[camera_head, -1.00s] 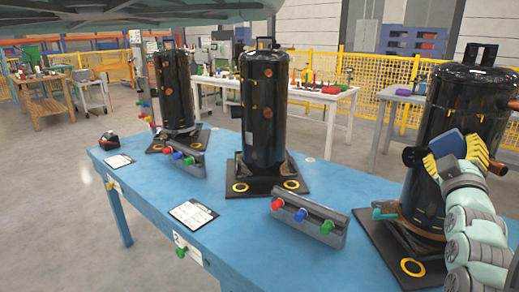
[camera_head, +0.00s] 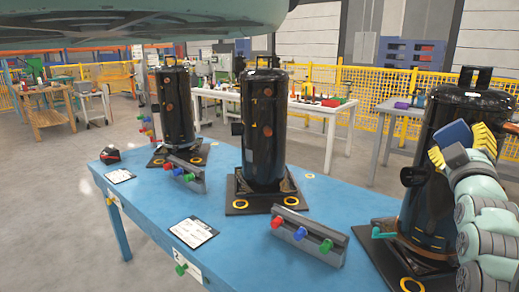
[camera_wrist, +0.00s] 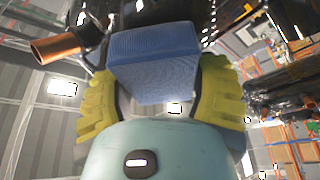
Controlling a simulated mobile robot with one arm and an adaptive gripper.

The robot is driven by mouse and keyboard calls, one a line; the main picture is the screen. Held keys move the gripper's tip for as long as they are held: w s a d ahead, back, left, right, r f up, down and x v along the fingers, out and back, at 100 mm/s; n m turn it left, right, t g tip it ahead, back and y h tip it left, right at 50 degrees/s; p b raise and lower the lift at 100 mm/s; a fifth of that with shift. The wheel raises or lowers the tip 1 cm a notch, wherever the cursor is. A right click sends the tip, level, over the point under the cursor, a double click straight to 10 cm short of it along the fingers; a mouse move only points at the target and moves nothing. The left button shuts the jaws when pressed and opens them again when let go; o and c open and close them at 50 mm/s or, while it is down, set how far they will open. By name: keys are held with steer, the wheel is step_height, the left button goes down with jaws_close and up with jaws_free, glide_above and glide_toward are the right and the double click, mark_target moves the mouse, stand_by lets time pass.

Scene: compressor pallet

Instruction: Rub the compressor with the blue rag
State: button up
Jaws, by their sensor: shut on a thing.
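Three black compressors stand on the blue table: one at the right (camera_head: 428,205), one in the middle (camera_head: 263,135) and one at the back left (camera_head: 175,110). My gripper (camera_head: 464,142), with yellow fingers, is in front of the upper body of the right compressor. It is shut on the folded blue rag (camera_head: 452,133). In the wrist view the rag (camera_wrist: 155,60) sits between both fingers, with the dark compressor behind it. I cannot tell whether the rag touches the compressor. My gripper hides part of the compressor's right side.
Copper pipe (camera_wrist: 58,47) sticks out close to the rag in the wrist view. A turquoise-handled valve (camera_head: 382,233) is low on the right compressor. Button boxes (camera_head: 308,236) and paper sheets (camera_head: 194,231) lie on the blue table (camera_head: 240,250). Yellow fencing (camera_head: 350,90) stands behind.

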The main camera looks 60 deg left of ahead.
steer(key=shift+b, duration=0.4)
step_height(320, 180, down, 7)
steer(key=b, duration=0.4)
steer(key=shift+b, duration=0.35)
steer(key=shift+r, duration=0.15)
steer(key=shift+s+d+p, duration=0.1)
steer(key=shift+s+d, duration=0.2)
steer(key=shift+s, duration=0.65)
steer(key=shift+s+d+p, duration=0.15)
steer(key=shift+s+d, duration=0.1)
steer(key=shift+s, duration=0.65)
steer(key=shift+s+d+p, duration=0.1)
steer(key=shift+s+d, duration=0.2)
steer(key=shift+s, duration=0.65)
steer(key=shift+s, duration=0.1)
steer(key=shift+s+d+p, duration=0.2)
steer(key=shift+s+p, duration=0.4)
steer(key=shift+s, duration=0.1)
steer(key=shift+s+d+p, duration=0.2)
steer(key=shift+s+p, duration=0.35)
steer(key=shift+s, duration=0.1)
